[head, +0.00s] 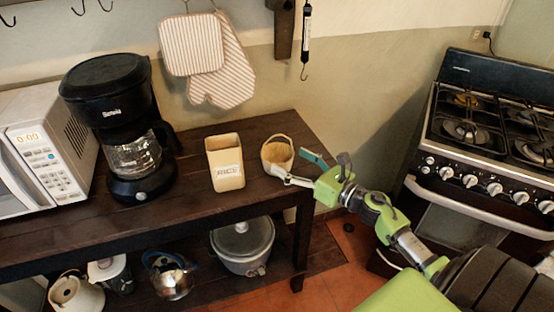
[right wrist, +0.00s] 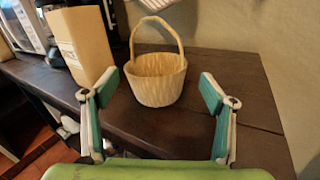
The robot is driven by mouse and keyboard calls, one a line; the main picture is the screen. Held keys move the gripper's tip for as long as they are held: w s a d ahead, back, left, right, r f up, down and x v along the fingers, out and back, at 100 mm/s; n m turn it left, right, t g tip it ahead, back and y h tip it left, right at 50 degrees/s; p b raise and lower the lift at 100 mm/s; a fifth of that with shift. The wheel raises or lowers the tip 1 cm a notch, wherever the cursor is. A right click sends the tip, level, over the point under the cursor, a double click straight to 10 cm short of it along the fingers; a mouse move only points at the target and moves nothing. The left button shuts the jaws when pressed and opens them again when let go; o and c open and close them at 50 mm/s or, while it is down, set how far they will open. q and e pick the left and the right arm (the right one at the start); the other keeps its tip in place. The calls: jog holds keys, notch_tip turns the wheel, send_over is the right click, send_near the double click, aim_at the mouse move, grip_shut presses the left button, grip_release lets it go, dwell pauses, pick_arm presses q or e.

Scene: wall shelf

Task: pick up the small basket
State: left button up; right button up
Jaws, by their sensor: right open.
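The small basket (head: 277,153) is pale and woven, with an arched handle. It stands upright near the right end of the dark wooden table. In the right wrist view the basket (right wrist: 158,78) is whole, just beyond the fingers and between their directions. My right gripper (head: 297,168) is open and empty, close to the basket on its right front side. In the right wrist view its two teal-padded fingers (right wrist: 156,92) are spread wide and appear not to touch the basket. My left gripper is not in view.
A tan rice container (head: 225,165) stands left of the basket, also seen in the wrist view (right wrist: 80,42). A black coffee maker (head: 118,120) and microwave (head: 45,150) stand farther left. A wall is behind the table; a stove (head: 480,150) is at the right.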

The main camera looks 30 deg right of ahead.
aim_at(266, 149)
jog(key=shift+w+r, duration=0.1)
jog(key=shift+w, duration=0.1)
jog(key=p+x, duration=0.1)
jog(key=x, duration=0.3)
jog(key=shift+a+p, duration=0.4)
jog(key=shift+w+a, duration=0.1)
jog(key=shift+w, duration=0.25)
jog(key=c, duration=1.2)
